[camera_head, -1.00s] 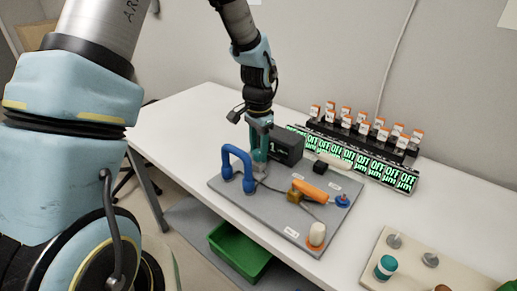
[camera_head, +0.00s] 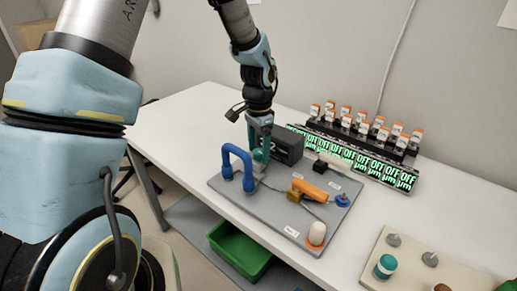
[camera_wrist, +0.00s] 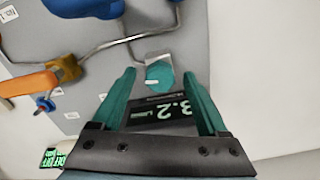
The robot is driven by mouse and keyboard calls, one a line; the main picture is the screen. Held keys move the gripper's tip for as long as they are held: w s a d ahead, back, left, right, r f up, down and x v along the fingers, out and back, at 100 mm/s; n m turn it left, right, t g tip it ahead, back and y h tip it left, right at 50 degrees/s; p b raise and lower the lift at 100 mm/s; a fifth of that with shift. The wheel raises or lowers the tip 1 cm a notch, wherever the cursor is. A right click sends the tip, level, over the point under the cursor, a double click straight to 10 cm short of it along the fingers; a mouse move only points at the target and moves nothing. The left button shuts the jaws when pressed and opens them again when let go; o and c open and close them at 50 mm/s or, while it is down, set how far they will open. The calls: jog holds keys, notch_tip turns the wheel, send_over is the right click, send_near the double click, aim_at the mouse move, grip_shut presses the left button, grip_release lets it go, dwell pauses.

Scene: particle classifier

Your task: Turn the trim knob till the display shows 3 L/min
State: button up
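The trim knob (camera_wrist: 160,76) is a teal knob on a grey block, seen between my fingertips in the wrist view. My gripper (camera_wrist: 159,72) has two teal fingers spread apart, with a visible gap on either side of the knob. In the head view my gripper (camera_head: 260,154) is at the display box's left side, and the knob is hard to tell from the fingers. The dark display box (camera_head: 289,147) shows upside down in the wrist view, between the fingers (camera_wrist: 165,112). Its digits appear to read 2.3, with a small unit beside them.
A blue arched handle (camera_head: 236,160) stands close to the left of my gripper on the grey board (camera_head: 262,210). An orange-handled valve (camera_head: 312,190) and a bent metal pipe (camera_wrist: 117,43) are nearby. Display strips reading OFF (camera_head: 360,163) stand behind at right.

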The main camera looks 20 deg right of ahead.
aim_at(258, 151)
jog(key=shift+r, duration=0.1)
notch_tip(258, 151, up, 11)
jog(key=b, duration=0.2)
dwell(0.4)
jog(key=shift+f, duration=0.2)
jog(key=s+a+f+n, duration=0.1)
jog(key=a+n, duration=0.6)
jog(key=a, duration=0.8)
jog(key=s+a+f+n+t, duration=0.1)
jog(key=s+a+n, duration=0.2)
jog(key=a+n, duration=0.4)
jog(key=a, duration=0.8)
jog(key=shift+s+n+t, duration=0.25)
jog(key=shift+n+t, duration=0.05)
jog(key=shift+n, duration=0.1)
